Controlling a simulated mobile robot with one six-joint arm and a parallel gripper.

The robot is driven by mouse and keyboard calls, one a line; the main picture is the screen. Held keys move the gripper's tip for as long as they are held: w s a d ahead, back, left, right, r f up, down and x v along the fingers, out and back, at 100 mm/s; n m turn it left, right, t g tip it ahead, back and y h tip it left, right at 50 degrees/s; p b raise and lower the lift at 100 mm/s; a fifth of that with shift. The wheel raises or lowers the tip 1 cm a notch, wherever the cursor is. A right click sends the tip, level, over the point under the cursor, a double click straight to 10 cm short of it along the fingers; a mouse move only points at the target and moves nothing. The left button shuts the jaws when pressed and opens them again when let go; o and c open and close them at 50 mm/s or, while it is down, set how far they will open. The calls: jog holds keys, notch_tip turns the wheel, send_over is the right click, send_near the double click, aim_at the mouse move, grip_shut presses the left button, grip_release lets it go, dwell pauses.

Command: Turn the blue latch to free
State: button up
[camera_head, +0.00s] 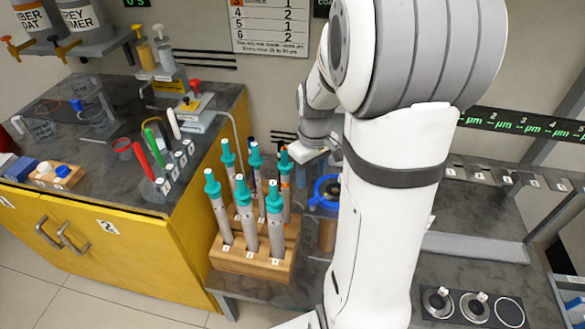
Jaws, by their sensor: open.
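A blue ring-shaped part (325,187) shows just left of my arm, around the top of a brown cylinder (327,234). It is the only blue part near my gripper, but I cannot tell for sure that it is the latch, or which way it is turned. My arm hides its right side. My gripper (308,154) is above and slightly left of it, pale and small in the view. It is open, with nothing seen between its fingers. The fingertips are hard to make out, and I cannot tell whether they touch anything.
A wooden rack (252,262) with several grey, teal-topped tubes stands left of my arm. A yellow cabinet (130,245) with a cluttered dark top is further left. A shelf with numbered slots (480,175) and a dark panel with round wells (472,307) are at right.

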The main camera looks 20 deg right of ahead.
aim_at(318, 198)
jog(key=f, duration=0.6)
jog(key=f+b, duration=0.1)
jog(key=f, duration=0.2)
jog(key=shift+w+d, duration=0.25)
jog(key=shift+d, duration=0.15)
